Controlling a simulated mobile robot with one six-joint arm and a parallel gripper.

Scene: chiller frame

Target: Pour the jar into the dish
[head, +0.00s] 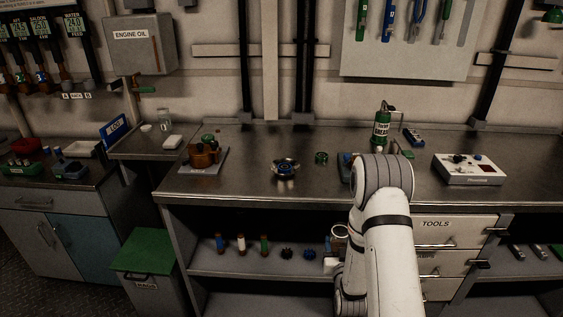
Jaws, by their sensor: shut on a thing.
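A clear glass jar (164,119) stands upright on the lower side counter at the left, near the wall. A small white dish-like piece (172,142) lies in front of it, too small to tell for sure. My white arm rises at the right of centre, in front of the bench. My gripper is hidden behind the arm, so I cannot see its fingers or what is between them. A pale-rimmed round thing (339,230) shows just left of the arm below the bench edge; I cannot tell whether it is held.
A dark burner-like piece with blue parts (285,169) stands mid-bench, beside a copper-coloured assembly (205,155). A green cylinder (381,127) and a white instrument box (468,169) stand to the right.

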